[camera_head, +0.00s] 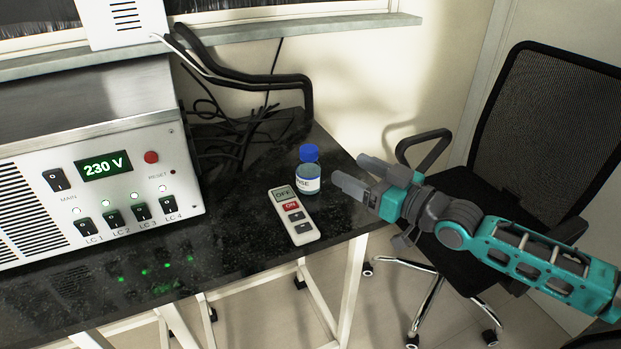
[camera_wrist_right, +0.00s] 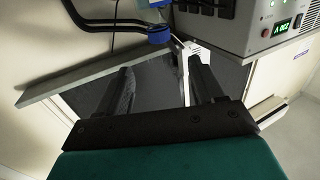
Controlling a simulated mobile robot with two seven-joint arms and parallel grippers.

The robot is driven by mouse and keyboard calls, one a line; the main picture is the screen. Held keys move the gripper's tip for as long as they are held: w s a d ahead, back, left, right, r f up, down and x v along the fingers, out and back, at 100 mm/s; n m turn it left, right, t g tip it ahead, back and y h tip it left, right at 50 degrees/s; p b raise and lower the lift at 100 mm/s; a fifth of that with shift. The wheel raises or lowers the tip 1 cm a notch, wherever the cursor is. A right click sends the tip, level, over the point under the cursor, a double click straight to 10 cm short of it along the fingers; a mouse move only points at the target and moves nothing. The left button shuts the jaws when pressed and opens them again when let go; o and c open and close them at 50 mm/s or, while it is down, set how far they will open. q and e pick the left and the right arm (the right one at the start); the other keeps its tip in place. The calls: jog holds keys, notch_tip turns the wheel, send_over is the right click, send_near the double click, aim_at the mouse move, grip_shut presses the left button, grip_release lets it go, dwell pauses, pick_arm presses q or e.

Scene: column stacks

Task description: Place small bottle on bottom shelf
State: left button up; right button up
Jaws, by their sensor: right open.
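The small bottle (camera_head: 308,172) stands upright on the black tabletop, with a blue cap, clear body and white label. My right gripper (camera_head: 360,176) is open and empty, just right of the bottle near the table's right edge. In the right wrist view, the blue cap (camera_wrist_right: 158,34) shows ahead of the two spread fingers (camera_wrist_right: 158,80), apart from them. No bottom shelf can be made out. My left gripper is not in view.
A white remote (camera_head: 294,215) lies just in front of the bottle. A metal power unit (camera_head: 100,140) reading 230 V fills the table's left. Black cables (camera_head: 235,130) lie behind. An office chair (camera_head: 545,130) stands right, beyond my right arm. White table legs (camera_head: 353,280) show below.

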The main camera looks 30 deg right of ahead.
jog(key=b, duration=0.1)
send_near(309, 148)
jog(key=x, duration=0.4)
jog(key=shift+b+x, duration=0.5)
jog(key=shift+x, duration=2.5)
jog(key=shift+c, duration=0.4)
grip_shut()
jog(key=shift+r, duration=0.15)
